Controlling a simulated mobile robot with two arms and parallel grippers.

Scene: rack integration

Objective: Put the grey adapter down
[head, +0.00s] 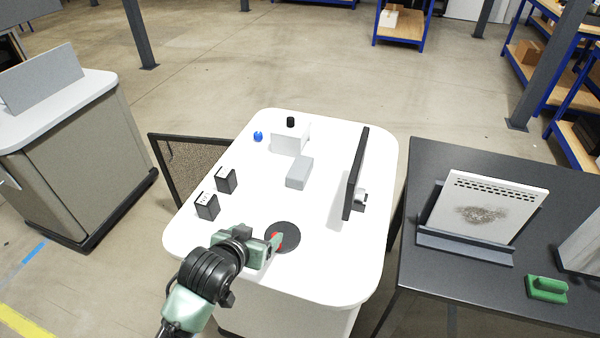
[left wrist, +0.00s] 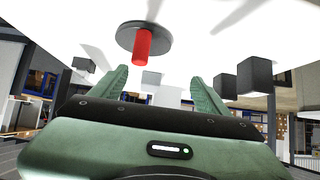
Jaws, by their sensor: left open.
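A plain grey box (head: 299,172), the only thing I see that fits the grey adapter, lies on the white table (head: 335,265) near its middle, apart from my grippers. My left gripper (head: 270,246) is low over the near part of the table, beside a dark round disc (head: 288,239) with a red post (head: 277,240). In the left wrist view my left gripper (left wrist: 158,76) has its fingers spread with nothing held between them. The disc (left wrist: 160,37) and the red post (left wrist: 142,46) show beyond the fingertips there. My right gripper is not in view.
Two small black boxes (head: 226,180) (head: 207,206) stand on the table's left side. A thin upright monitor (head: 355,175) stands right. A white box (head: 290,138), blue item (head: 258,136) and black cylinder (head: 290,122) are at the back. A dark table (head: 450,285) stands right.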

